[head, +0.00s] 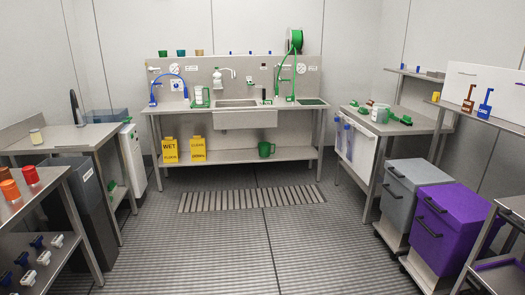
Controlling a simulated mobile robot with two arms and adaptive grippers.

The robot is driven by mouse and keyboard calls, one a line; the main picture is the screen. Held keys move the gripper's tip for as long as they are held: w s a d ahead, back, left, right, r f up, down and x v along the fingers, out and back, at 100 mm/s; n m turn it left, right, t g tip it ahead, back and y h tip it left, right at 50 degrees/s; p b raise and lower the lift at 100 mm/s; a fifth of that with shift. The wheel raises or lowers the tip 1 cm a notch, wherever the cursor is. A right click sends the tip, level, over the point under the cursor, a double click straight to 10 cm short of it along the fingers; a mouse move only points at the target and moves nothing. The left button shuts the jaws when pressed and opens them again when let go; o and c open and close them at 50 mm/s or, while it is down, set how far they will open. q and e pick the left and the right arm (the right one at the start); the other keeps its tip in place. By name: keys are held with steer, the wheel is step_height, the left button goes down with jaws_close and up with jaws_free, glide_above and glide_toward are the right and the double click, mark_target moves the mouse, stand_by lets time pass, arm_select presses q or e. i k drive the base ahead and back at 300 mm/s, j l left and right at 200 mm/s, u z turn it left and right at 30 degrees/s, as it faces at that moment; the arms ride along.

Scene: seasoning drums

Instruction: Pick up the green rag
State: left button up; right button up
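I cannot tell for sure which green thing is the rag. A flat dark green patch (312,102) lies at the right end of the sink counter. Small green items (400,118) lie on the right-hand table beside a pale tub, too small to identify. A little green (111,186) also shows low under the left table. Neither of my grippers is in view.
The steel sink bench (236,107) stands at the back wall, with yellow signs (184,150) and a green jug (266,150) on its lower shelf. Grey (405,184) and purple (441,226) bins stand at right. The middle floor is clear around a drain grate (251,199).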

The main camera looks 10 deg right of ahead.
mark_target(363, 110)
steer(key=i+z, duration=0.1)
steer(key=i, duration=2.05)
steer(key=i+l+z, duration=0.1)
steer(key=i+z, duration=0.15)
steer(key=i, duration=0.3)
steer(key=i+z, duration=0.25)
steer(key=i, duration=0.3)
steer(key=i+j+z, duration=0.25)
steer(key=i, duration=0.3)
steer(key=i+j+z, duration=0.25)
steer(key=i, duration=0.35)
